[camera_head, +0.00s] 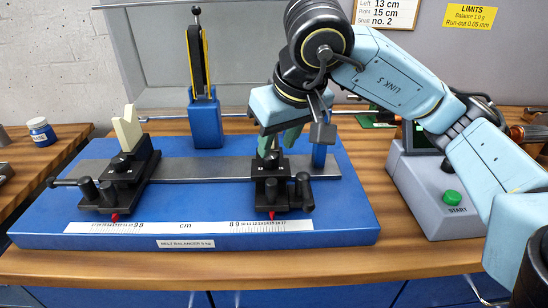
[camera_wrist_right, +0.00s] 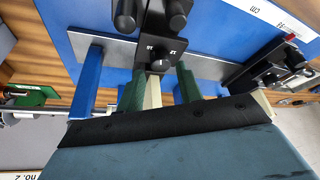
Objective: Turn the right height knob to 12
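The right height knob (camera_head: 271,157) is a small black knob on top of the black right support (camera_head: 270,188). In the right wrist view the knob (camera_wrist_right: 160,63) has small white marks beside it, too small to read surely. My right gripper (camera_head: 281,142) is above and behind the knob, pointing down. Its green fingers (camera_wrist_right: 162,90) are apart, with a cream upright block (camera_wrist_right: 153,95) of the support showing between them. Neither finger is seen touching the knob. My left gripper is in neither view.
A blue balancer base (camera_head: 345,215) carries a steel rail, a white cm scale (camera_head: 190,227) and a left support with a cream block (camera_head: 127,128). A blue upright with a belt (camera_head: 206,120) stands behind. A grey START box (camera_head: 430,190) is at the right.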

